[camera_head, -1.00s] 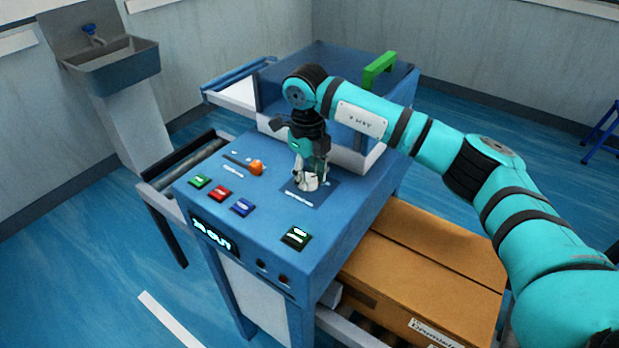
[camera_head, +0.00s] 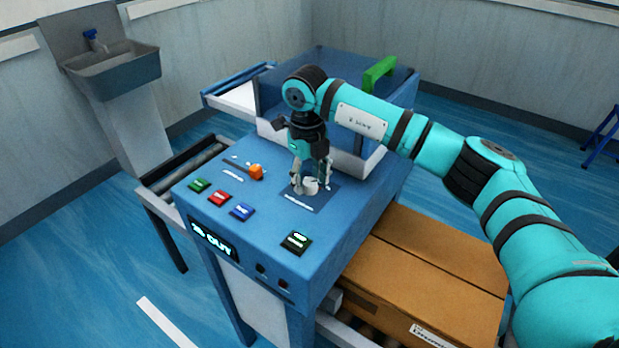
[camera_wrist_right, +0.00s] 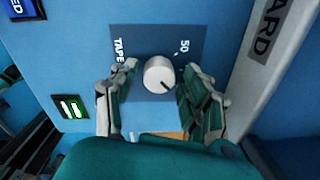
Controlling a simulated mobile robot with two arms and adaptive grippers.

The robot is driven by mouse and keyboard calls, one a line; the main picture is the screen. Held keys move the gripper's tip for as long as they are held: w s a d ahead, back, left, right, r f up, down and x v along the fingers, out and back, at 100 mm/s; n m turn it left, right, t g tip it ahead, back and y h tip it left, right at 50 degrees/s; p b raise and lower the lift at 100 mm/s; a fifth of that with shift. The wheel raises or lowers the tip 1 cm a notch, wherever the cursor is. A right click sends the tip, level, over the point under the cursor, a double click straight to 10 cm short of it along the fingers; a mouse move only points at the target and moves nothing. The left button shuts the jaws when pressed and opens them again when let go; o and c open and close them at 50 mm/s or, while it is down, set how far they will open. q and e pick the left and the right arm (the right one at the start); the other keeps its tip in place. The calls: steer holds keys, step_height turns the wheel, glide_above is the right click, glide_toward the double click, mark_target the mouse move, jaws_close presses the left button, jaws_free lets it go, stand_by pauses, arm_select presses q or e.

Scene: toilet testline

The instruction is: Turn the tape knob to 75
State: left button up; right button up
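The tape knob (camera_wrist_right: 159,75) is a round white knob with a dark pointer line, on a dark blue plate (camera_wrist_right: 190,38) marked "TAPE" and "50" in the wrist view. Its pointer aims toward the lower right of that picture. In the head view the knob (camera_head: 310,185) stands on top of the blue machine. My right gripper (camera_wrist_right: 154,92) points down over it, with one finger on each side. Gaps show between the fingers and the knob, so the gripper is open around it. My left gripper is not in view.
An orange knob (camera_head: 256,172) and green, red and blue buttons (camera_head: 219,198) sit left of the plate. A black-and-green switch (camera_head: 296,242) is near the front edge. A cardboard box (camera_head: 430,260) lies on the conveyor at the right. A grey sink (camera_head: 112,72) stands at the back left.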

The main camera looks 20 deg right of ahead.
mark_target(308, 182)
steer(key=shift+o, duration=0.4)
step_height(308, 182, up, 12)
steer(key=shift+a, duration=0.2)
steer(key=shift+s, duration=0.1)
